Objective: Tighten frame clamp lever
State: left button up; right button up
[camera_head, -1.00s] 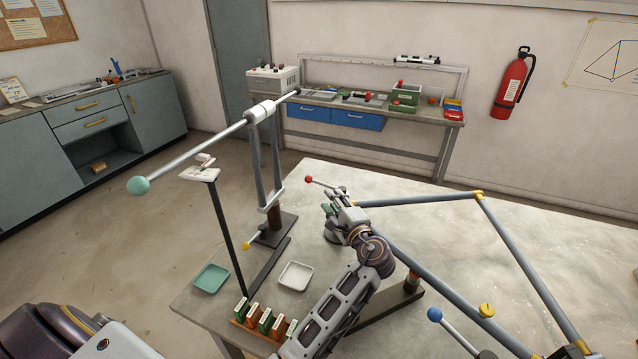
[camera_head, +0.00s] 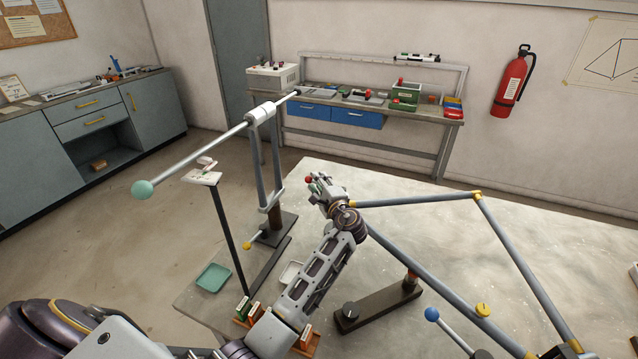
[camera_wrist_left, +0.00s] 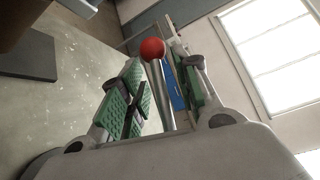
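The clamp lever is a grey rod with a red ball knob (camera_head: 309,180), at the far side of the jig table in the head view. In the left wrist view the red ball (camera_wrist_left: 153,49) and its rod (camera_wrist_left: 164,92) stand between the two green-padded fingers. My left gripper (camera_head: 316,187) is open at the lever, and gaps show between the rod and the finger pads. The lever's base is hidden behind my gripper and wrist. My right gripper is not in view.
Grey frame tubes (camera_head: 415,200) with yellow joints run right of my arm. A blue-knobbed lever (camera_head: 432,314) is nearer. A tall stand (camera_head: 262,160) carries a long rod with a teal ball (camera_head: 142,190). A green tray (camera_head: 213,277) and small boxes (camera_head: 252,311) lie left.

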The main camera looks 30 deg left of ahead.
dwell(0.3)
pick_arm(q)
grip_shut()
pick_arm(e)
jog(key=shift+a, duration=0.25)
pick_arm(q)
jog(key=shift+f, duration=0.1)
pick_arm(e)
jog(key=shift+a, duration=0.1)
pick_arm(q)
jog(key=shift+a, duration=0.1)
